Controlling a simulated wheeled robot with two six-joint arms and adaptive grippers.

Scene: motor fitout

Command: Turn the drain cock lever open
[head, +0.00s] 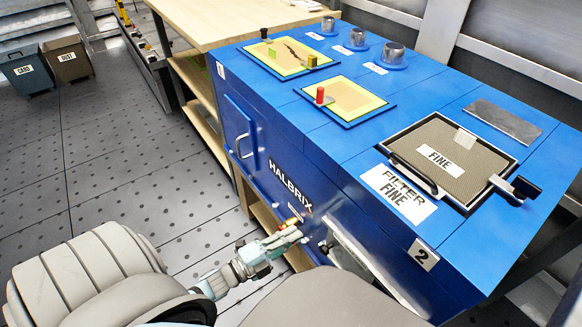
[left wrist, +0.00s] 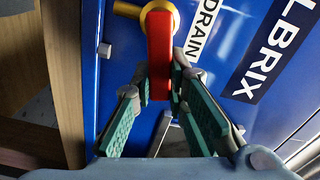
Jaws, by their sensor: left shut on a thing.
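The drain cock lever (left wrist: 159,50) is a red bar on a brass fitting (left wrist: 128,10), beside a DRAIN label (left wrist: 203,30) on the blue machine front. In the left wrist view it runs from the fitting down between my fingers. My left gripper (left wrist: 160,85) is shut on the lever's free end, one finger on each side. In the head view my left gripper (head: 290,238) is low at the machine front, and the brass fitting (head: 293,220) and a bit of red show just above it. My right gripper is not in view.
The blue machine (head: 330,185) has a hanging pale flap or chute (head: 375,262) right of my gripper. On its top are a FINE filter (head: 455,160), two yellow-framed trays and several metal pipe stubs. A wooden bench (head: 215,20) stands behind.

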